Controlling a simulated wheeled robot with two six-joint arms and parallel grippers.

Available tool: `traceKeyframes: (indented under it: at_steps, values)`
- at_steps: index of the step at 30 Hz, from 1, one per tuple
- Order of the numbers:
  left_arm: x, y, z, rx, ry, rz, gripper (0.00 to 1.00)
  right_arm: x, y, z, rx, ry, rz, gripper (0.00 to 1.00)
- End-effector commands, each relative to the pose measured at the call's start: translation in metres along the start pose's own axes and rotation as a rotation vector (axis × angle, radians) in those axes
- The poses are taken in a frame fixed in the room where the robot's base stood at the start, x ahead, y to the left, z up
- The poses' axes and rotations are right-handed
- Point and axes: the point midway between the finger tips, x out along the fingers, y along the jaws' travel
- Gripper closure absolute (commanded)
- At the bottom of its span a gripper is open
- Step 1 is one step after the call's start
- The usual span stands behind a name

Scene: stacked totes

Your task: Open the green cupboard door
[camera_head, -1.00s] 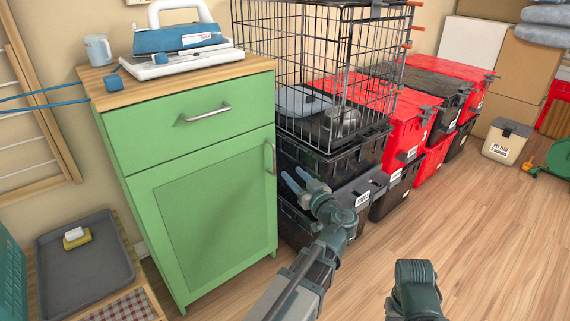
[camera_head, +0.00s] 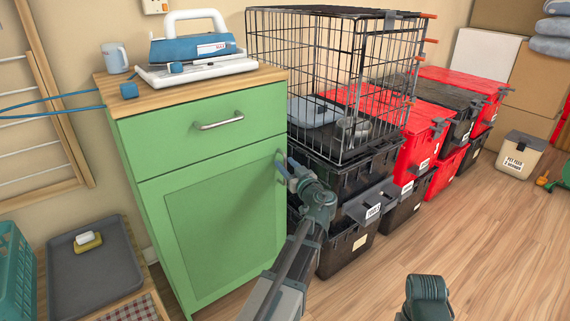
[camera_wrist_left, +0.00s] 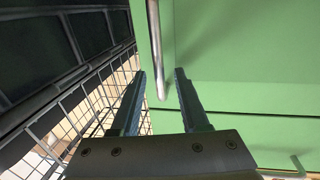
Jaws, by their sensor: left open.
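The green cupboard (camera_head: 205,190) stands at the left with its door (camera_head: 225,225) shut below a drawer. The door's vertical metal handle (camera_head: 279,155) is at the door's upper right edge, partly covered by my left gripper (camera_head: 286,168). My left gripper is open and at the handle. In the left wrist view, the handle bar (camera_wrist_left: 154,45) runs down between the two spread fingers (camera_wrist_left: 160,75); whether either finger touches it I cannot tell. My right arm shows only in part at the bottom of the head view, and its gripper is out of frame.
A wire crate (camera_head: 335,80) and stacked black and red totes (camera_head: 425,145) stand close to the right of the cupboard. An iron (camera_head: 190,45) and a mug (camera_head: 115,58) are on its top. Wooden floor (camera_head: 490,240) is clear at the front right.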

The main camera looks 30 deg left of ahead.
Motion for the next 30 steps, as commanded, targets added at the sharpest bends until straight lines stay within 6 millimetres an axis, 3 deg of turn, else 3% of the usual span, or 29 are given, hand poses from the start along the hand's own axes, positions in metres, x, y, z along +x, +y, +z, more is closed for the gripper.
traceKeyframes:
  at_steps: [4, 14, 22, 30]
  values:
    - [0.0102, 0.0004, 0.0000, 0.000, 0.000, 0.000, 0.55, 0.0000, 0.0000, 0.0000, 0.000, 0.000, 0.000, 0.50]
    - [0.0119, -0.0001, 0.0000, 0.000, 0.000, 0.001, 0.55, 0.0000, 0.0000, 0.0000, 0.000, 0.000, 0.000, 0.50]
    - [0.0118, -0.0001, 0.0000, 0.000, 0.000, 0.001, 1.00, 0.0000, 0.0000, 0.0000, 0.000, 0.000, 0.000, 0.50]
    - [0.0117, -0.0001, 0.0000, 0.000, 0.000, 0.000, 1.00, 0.0000, 0.0000, 0.0000, 0.000, 0.000, 0.000, 0.50]
